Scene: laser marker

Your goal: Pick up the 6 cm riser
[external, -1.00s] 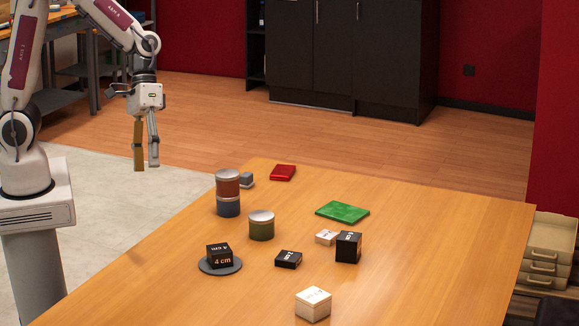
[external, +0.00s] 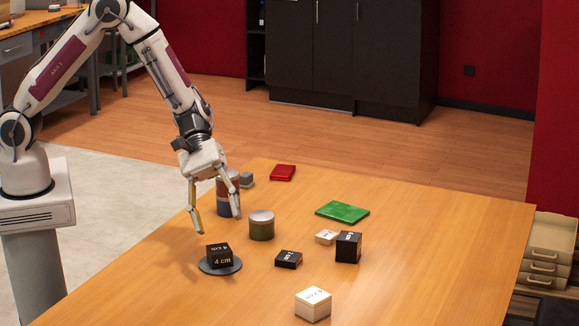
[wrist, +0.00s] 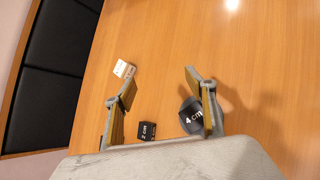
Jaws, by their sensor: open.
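The tallest black riser block (external: 348,247) stands at the right of the group in the external view; its label is too small to read, so I cannot confirm it is the 6 cm one. A black block marked 4 cm (external: 219,255) sits on a grey disc (external: 206,269). A low black block (external: 288,259) lies between them; the wrist view shows it marked 2 cm (wrist: 147,131). My gripper (external: 218,224) is open and empty, above and behind the 4 cm block. Its spread fingers (wrist: 160,83) also show in the wrist view.
A small white block (external: 325,237), a larger white block (external: 313,304), a green slab (external: 342,212) and a red item (external: 283,172) lie around. The table's right side is clear.

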